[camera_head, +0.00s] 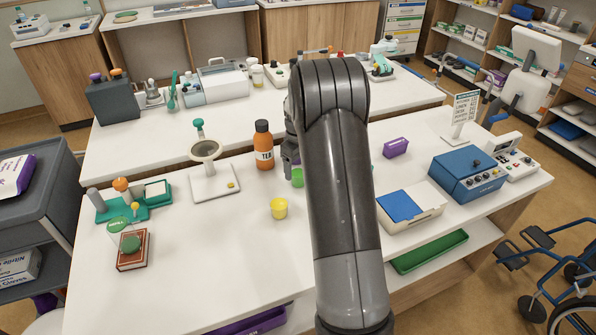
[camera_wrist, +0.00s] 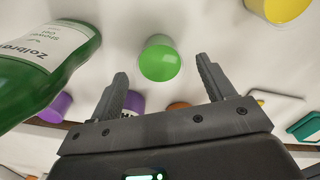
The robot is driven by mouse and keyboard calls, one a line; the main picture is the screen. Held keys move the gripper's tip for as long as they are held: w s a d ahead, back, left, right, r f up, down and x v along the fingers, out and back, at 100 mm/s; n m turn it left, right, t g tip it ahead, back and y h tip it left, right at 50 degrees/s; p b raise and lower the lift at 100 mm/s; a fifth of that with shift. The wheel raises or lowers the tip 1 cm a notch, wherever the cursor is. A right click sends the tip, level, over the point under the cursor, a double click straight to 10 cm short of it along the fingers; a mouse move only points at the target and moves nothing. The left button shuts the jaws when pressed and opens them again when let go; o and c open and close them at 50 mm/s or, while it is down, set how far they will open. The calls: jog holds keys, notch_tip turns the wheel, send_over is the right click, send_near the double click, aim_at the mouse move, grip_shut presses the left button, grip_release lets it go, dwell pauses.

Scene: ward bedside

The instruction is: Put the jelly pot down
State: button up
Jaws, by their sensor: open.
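A small green pot (camera_head: 297,178), which I take to be the jelly pot, stands on the white table in the head view, partly hidden by my arm. In the wrist view the green pot (camera_wrist: 160,60) is upright just beyond the fingertips, with white surface around it. My gripper (camera_wrist: 162,72) is open, one finger on each side of the line to the pot, and holds nothing. In the head view my gripper (camera_head: 290,162) is mostly hidden behind my arm. A similar yellow pot (camera_head: 279,208) stands nearer; it also shows in the wrist view (camera_wrist: 280,8).
An orange tea bottle (camera_head: 264,152) stands close behind the green pot. A green shower gel bottle (camera_wrist: 45,60) is at the wrist view's left. A round mirror on a stand (camera_head: 205,155), a blue-lidded box (camera_head: 402,205) and a purple box (camera_head: 396,147) stand around. White table between yellow pot and front edge is clear.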

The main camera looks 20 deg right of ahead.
aim_at(298, 171)
jog(key=s+a+r+m+t, duration=0.1)
jog(key=s+a+r, duration=0.15)
jog(key=r, duration=0.65)
jog(key=s+a+r, duration=0.2)
jog(key=s+r, duration=0.1)
jog(key=r, duration=0.5)
jog(key=s+a+r+m+t, duration=0.1)
jog(key=s+a+r, duration=0.15)
jog(key=s, duration=0.25)
jog(key=s+a+r+t, duration=0.1)
jog(key=s+a+r, duration=0.1)
jog(key=s+r, duration=0.25)
jog(key=s+a+f+m+t, duration=0.1)
jog(key=s+a, duration=0.2)
jog(key=s, duration=0.7)
jog(key=s+a+f+m+t, duration=0.1)
jog(key=s+a+m, duration=0.1)
jog(key=s, duration=0.9)
jog(key=shift+a+t, duration=0.3)
jog(key=shift+a, duration=0.3)
